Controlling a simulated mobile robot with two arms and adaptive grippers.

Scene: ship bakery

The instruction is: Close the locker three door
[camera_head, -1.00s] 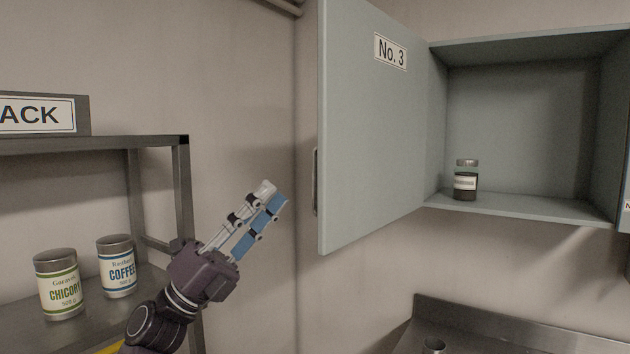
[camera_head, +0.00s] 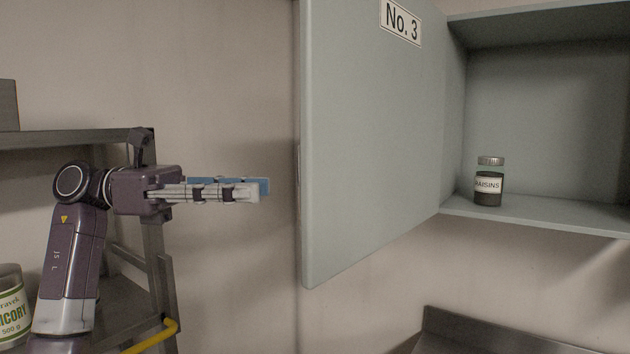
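The grey-green locker door marked No. 3 (camera_head: 365,150) stands wide open, hinged at the left side of its locker (camera_head: 545,100). A jar labelled raisins (camera_head: 489,183) stands upright on the locker floor. My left gripper (camera_head: 263,189) is to the left of the door's free edge, at about mid-height of the door, and points right. Its fingers are seen nearly edge-on and overlap, so their opening cannot be judged. Nothing shows between them, and a gap shows in the picture between the fingertips and the door. My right gripper is out of view.
A dark metal shelf rack (camera_head: 75,138) stands at the left, behind my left arm. A chicory tin (camera_head: 12,305) is at the lower left. A yellow bar (camera_head: 152,338) shows low by the rack. A metal counter (camera_head: 470,335) lies below the locker.

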